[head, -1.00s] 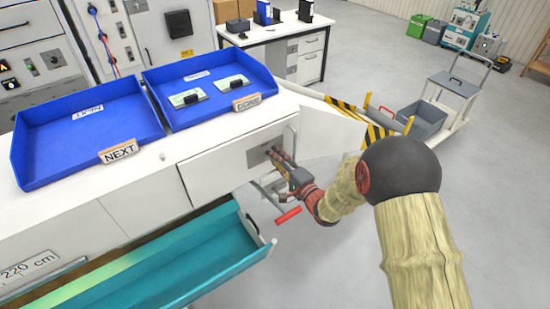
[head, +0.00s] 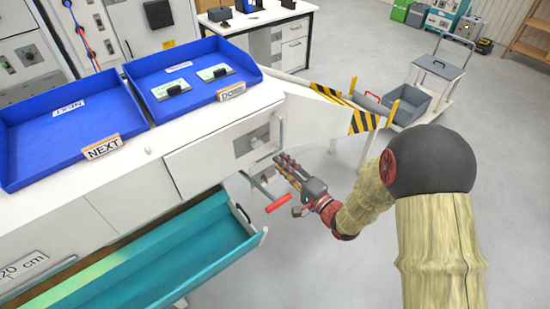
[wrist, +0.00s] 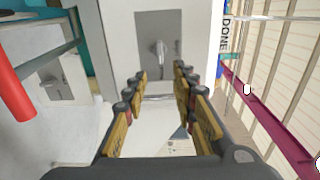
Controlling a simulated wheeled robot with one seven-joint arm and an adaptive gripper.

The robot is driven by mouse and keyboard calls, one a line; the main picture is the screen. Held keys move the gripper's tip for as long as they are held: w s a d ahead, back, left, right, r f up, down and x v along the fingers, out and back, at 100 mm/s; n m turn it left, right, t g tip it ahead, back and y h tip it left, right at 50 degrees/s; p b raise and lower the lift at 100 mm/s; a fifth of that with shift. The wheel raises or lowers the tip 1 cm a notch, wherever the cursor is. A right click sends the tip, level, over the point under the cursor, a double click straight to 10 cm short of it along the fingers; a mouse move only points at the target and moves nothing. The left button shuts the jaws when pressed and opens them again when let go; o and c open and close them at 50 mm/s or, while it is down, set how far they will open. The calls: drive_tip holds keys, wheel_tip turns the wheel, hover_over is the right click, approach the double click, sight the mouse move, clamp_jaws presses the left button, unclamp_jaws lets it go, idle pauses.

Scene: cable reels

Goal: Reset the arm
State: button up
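My gripper (head: 281,168) is in front of the white cabinet's end, near a grey plate with a small metal lever (head: 258,138). In the wrist view my gripper's two fingers (wrist: 160,95) stand apart with nothing between them. The lever (wrist: 158,48) shows straight ahead beyond the fingertips, apart from them. A red-handled crank (head: 277,203) sticks out just below and left of my gripper; its red grip (wrist: 12,90) shows at the left of the wrist view. My arm reaches in from the right, bent at a black joint.
Two blue trays stand on the cabinet top, marked NEXT (head: 50,168) and DONE (head: 135,82); the DONE tray holds two small cards. A teal trough (head: 215,260) juts out below. A striped barrier (head: 364,121) and a cart (head: 440,68) stand behind. Floor at lower right is clear.

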drive_tip(key=shift+s+d, duration=0.2)
drive_tip(key=shift+s, duration=0.1)
idle(0.4)
